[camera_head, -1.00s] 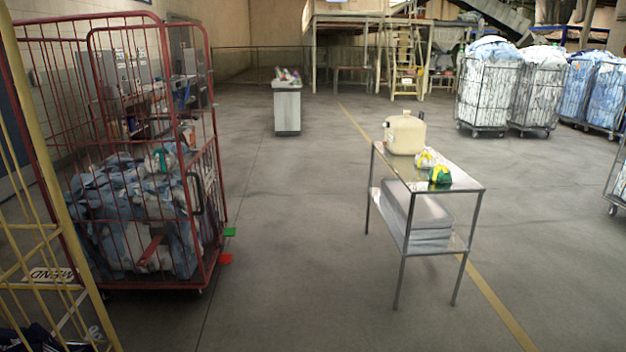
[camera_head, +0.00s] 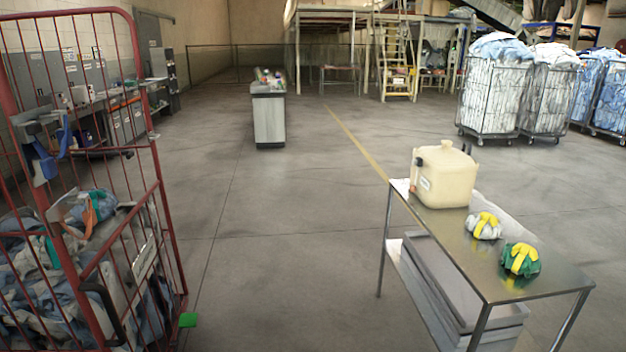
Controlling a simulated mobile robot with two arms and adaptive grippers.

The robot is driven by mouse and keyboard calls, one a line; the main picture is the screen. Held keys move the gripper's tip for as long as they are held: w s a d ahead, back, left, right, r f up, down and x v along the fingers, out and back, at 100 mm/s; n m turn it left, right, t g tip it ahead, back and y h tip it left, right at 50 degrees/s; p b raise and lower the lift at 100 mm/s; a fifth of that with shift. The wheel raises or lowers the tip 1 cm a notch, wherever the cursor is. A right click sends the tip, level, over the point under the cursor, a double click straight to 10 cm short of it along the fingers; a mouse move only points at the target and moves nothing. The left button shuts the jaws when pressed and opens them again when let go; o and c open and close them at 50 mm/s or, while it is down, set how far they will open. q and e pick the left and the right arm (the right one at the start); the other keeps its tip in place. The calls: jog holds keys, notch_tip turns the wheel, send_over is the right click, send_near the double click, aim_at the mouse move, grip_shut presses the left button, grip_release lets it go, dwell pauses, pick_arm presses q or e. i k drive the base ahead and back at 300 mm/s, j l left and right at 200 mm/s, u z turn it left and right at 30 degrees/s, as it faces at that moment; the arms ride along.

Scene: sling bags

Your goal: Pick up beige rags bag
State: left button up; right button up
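I cannot clearly make out a beige rags bag. A beige container (camera_head: 443,176) with a dark cap stands upright at the far end of the metal table (camera_head: 480,262). A small grey and yellow bundle (camera_head: 484,226) and a green and yellow bundle (camera_head: 520,260) lie on the same top, nearer to me. The red cage trolley (camera_head: 150,172) at the left holds a heap of blue and white cloth (camera_head: 40,285), with an orange and teal item (camera_head: 92,208) on top. Neither of my grippers is in view.
A grey bin (camera_head: 268,118) with items on top stands in the middle distance. Full laundry cages (camera_head: 492,95) stand at the back right. Grey boxes (camera_head: 435,270) sit on the table's lower shelf. The floor between the red cage and table is clear.

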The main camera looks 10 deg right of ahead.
aim_at(443, 177)
jog(key=i+z, duration=0.2)
jog(key=i, duration=0.25)
jog(key=i+j+z, duration=0.2)
jog(key=i, duration=0.25)
jog(key=i+j+z, duration=0.2)
jog(key=i, duration=0.25)
jog(key=l, duration=0.1)
